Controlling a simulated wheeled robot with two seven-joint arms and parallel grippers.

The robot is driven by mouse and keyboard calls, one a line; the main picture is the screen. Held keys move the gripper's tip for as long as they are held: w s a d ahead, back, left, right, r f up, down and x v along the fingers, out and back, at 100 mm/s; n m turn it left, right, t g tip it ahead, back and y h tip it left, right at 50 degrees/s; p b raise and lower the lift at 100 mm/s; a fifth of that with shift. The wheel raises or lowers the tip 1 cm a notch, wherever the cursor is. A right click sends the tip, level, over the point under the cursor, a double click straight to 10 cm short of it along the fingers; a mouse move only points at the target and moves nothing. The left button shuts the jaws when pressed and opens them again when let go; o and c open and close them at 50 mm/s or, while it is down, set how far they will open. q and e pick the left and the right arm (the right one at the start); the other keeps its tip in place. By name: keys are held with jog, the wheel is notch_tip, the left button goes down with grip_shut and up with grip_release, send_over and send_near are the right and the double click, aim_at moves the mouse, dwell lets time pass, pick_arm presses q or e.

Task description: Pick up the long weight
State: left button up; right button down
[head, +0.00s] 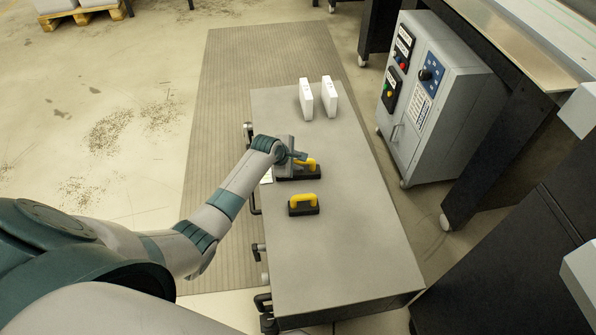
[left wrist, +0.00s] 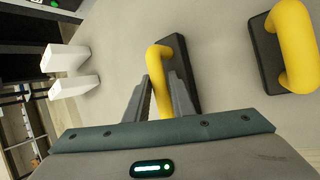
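The long weight (head: 312,176) has a long black base and a yellow handle, and it sits on the grey table. In the left wrist view its yellow handle (left wrist: 157,66) stands between the two fingers. My left gripper (head: 300,160) is at the handle, and in the left wrist view its fingers (left wrist: 160,85) lie close on both sides of the handle and seem to touch it. The base looks to be on or just at the tabletop. A shorter black weight with a yellow handle (head: 304,204) sits nearer on the table. My right gripper is out of view.
Two white upright blocks (head: 318,100) stand at the table's far end. The grey table (head: 350,240) is clear at its near end and right side. A grey control cabinet (head: 432,100) stands on the floor to the right. Black handles line the table's left edge.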

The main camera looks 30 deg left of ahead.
pick_arm(q)
grip_shut()
jog(key=shift+s+f, duration=0.1)
dwell(1.3)
jog(key=shift+w+r, duration=0.2)
